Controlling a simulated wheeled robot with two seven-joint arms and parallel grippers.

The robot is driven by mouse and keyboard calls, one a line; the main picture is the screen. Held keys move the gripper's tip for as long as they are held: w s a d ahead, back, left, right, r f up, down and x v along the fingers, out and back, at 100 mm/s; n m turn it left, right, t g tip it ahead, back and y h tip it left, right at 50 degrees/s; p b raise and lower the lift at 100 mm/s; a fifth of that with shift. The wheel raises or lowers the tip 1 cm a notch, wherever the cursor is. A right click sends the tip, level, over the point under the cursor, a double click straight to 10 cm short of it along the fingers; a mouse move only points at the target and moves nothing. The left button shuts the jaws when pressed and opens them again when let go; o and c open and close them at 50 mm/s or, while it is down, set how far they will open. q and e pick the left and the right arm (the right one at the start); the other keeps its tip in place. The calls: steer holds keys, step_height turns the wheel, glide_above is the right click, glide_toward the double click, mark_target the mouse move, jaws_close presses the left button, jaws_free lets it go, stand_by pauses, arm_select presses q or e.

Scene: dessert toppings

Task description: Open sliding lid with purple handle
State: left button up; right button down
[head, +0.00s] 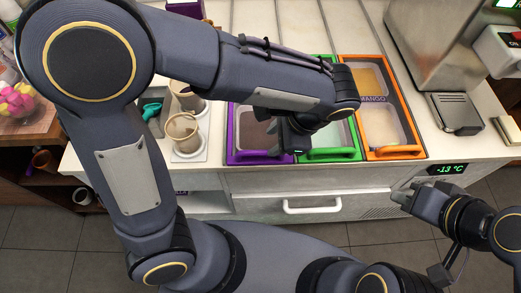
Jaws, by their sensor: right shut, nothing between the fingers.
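The sliding lid with the purple frame (232,137) is the leftmost of three lids in the counter freezer. Its purple handle (258,160) runs along the front edge. My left gripper (280,148) is over the right part of the purple lid, close to the handle and the green frame. My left arm hides the back of this lid. I cannot tell whether the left gripper touches the handle or how far its fingers are apart. My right gripper (398,196) is shut and empty, in front of the counter below the orange lid.
A green-framed lid (330,154) and an orange-framed lid (393,153) lie to the right. Cups (183,132) stand on the counter left of the purple lid. A grey metal machine (425,45) stands at the back right. A white drawer handle (312,205) is below the lids.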

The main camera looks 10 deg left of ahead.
mark_target(259, 152)
arm_select(q)
steer(key=x, duration=0.7)
steer(key=shift+a+f, duration=0.15)
steer(key=shift+f, duration=0.2)
jaws_close()
